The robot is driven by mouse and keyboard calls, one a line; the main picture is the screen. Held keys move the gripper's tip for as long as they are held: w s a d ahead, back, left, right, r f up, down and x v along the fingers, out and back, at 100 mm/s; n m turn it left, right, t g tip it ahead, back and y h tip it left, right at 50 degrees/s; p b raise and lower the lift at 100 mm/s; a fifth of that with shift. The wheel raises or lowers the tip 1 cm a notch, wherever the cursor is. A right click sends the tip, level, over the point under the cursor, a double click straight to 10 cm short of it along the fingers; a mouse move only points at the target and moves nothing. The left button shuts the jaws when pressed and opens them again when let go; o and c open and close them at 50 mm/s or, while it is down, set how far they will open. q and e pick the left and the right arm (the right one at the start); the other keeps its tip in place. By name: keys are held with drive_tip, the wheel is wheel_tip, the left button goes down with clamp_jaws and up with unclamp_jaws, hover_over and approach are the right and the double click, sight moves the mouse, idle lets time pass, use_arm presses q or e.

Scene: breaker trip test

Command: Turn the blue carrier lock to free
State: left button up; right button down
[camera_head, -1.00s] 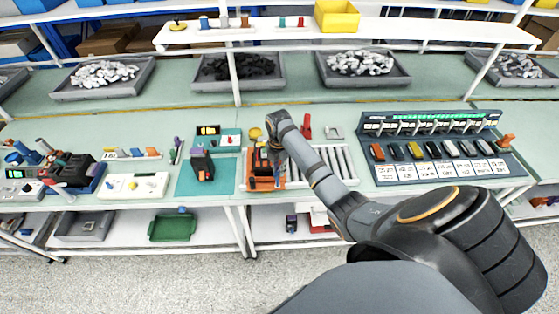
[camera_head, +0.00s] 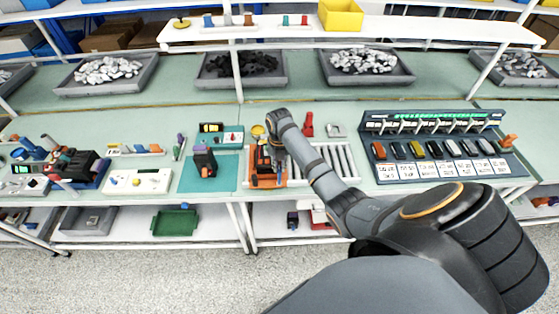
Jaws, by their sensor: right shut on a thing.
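The orange carrier (camera_head: 265,178) with a dark block in it sits on the bench, at the left end of the roller conveyor (camera_head: 333,163). My right arm reaches down to it from the lower right. My right gripper (camera_head: 277,163) is at the carrier's right side, shut on a small part there. That part sits where the blue carrier lock would be, but the fingers hide it and I cannot make out its blue or its turn angle. My left gripper is not in view.
A teal mat (camera_head: 224,178) with a dark upright device (camera_head: 205,161) lies left of the carrier. A red upright piece (camera_head: 308,124) stands behind the conveyor. A breaker rack (camera_head: 430,124) with several coloured breakers stands at right. A white panel (camera_head: 137,181) lies at left.

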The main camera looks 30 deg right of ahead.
idle(0.4)
drive_tip(key=c, duration=1.4)
unclamp_jaws()
drive_tip(key=shift+o, duration=0.2)
wheel_tip(320, 180, up, 12)
